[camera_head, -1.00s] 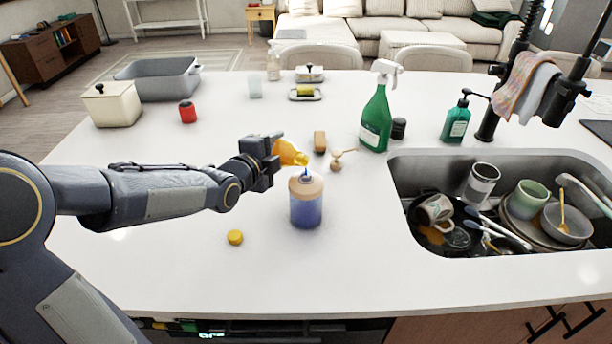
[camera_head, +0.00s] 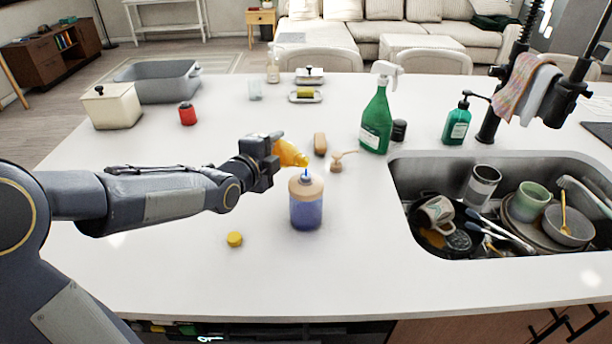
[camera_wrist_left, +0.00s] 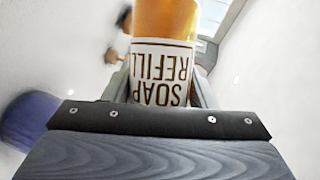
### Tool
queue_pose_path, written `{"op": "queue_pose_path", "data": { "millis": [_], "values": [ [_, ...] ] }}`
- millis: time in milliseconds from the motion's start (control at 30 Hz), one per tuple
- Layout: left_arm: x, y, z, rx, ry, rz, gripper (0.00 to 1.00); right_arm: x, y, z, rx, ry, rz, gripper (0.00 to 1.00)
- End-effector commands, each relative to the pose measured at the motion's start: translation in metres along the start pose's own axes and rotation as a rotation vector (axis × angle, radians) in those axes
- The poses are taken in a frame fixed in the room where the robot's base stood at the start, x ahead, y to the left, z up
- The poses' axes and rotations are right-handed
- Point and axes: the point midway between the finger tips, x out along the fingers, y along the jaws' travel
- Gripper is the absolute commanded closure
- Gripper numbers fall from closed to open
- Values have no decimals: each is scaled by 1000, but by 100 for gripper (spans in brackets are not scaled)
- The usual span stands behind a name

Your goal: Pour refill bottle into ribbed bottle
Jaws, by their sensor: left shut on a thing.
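The amber refill bottle (camera_head: 291,153) is tilted, its yellow mouth end pointing down to the right just above the ribbed bottle. My left gripper (camera_head: 268,150) is shut on it. In the left wrist view, the refill bottle (camera_wrist_left: 165,60) shows a white label reading "SOAP REFILL" upside down. The ribbed bottle (camera_head: 306,212) stands upright, blue with a beige shoulder. A thin blue streak shows between the refill bottle's mouth and its opening. The blue ribbed bottle also shows blurred at the left of the left wrist view (camera_wrist_left: 30,118). My right gripper is not in view.
A yellow cap (camera_head: 235,239) lies front left of the ribbed bottle, and a beige pump top (camera_head: 338,163) lies behind it. A green spray bottle (camera_head: 376,125) stands behind right. The sink (camera_head: 400,200) at right holds dishes.

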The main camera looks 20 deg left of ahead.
Motion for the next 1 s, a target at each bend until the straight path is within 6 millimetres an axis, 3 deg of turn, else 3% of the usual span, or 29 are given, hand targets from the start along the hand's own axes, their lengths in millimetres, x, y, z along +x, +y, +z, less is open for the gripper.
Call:
{"op": "queue_pose_path", "data": {
  "millis": [1000],
  "values": [
    [-1, -4, 0, 29, -5, -15, 75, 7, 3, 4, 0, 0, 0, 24]
  ]
}}
